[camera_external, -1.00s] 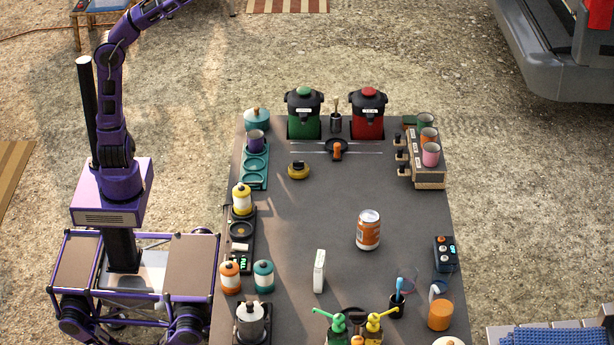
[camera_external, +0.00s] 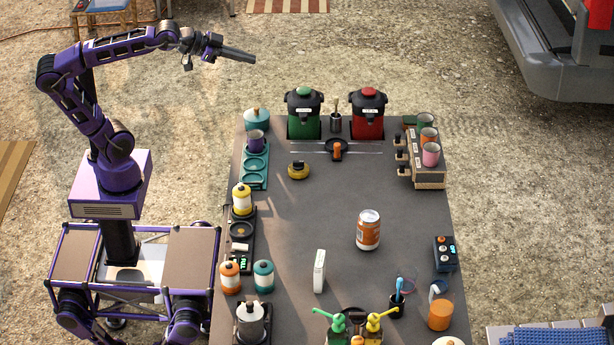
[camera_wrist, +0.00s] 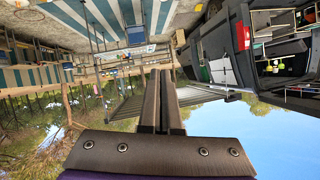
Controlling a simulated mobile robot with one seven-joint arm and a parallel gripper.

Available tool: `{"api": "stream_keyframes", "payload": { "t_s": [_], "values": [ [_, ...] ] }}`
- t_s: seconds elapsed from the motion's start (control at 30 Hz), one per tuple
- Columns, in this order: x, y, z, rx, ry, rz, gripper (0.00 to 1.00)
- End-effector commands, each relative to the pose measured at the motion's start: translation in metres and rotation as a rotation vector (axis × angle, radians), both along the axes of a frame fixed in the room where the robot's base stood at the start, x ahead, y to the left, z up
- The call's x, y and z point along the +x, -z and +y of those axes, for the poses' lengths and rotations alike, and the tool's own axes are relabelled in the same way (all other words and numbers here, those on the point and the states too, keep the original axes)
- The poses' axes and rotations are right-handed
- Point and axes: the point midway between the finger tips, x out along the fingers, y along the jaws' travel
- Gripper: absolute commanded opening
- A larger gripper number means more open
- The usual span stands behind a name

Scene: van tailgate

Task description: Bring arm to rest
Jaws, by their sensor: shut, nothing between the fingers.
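My purple arm stands at the left in the external view, bent at the elbow, with its forearm reaching right. My gripper (camera_external: 250,58) is held high above the ground, to the upper left of the table and clear of it. Its dark fingers point right and slightly down. In the wrist view the two fingers of my gripper (camera_wrist: 161,75) lie side by side, closed together with nothing between them. The wrist view shows the surroundings upside down.
A grey vehicle corner (camera_external: 545,70) stands at the upper right. Open gravel lies around the table.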

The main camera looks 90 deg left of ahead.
Motion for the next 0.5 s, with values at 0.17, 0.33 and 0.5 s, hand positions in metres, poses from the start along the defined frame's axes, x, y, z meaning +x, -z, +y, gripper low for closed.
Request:
{"api": "stream_keyframes", "payload": {
  "t_s": [0.17, 0.33, 0.5],
  "values": [
    [-0.049, 0.052, -0.011, -0.242, 0.002, 0.088, 0.00],
    [-0.097, 0.111, -0.013, -0.443, -0.007, 0.225, 0.00],
    [-0.151, 0.181, 0.022, -0.361, -0.018, 0.471, 0.00]
  ]
}}
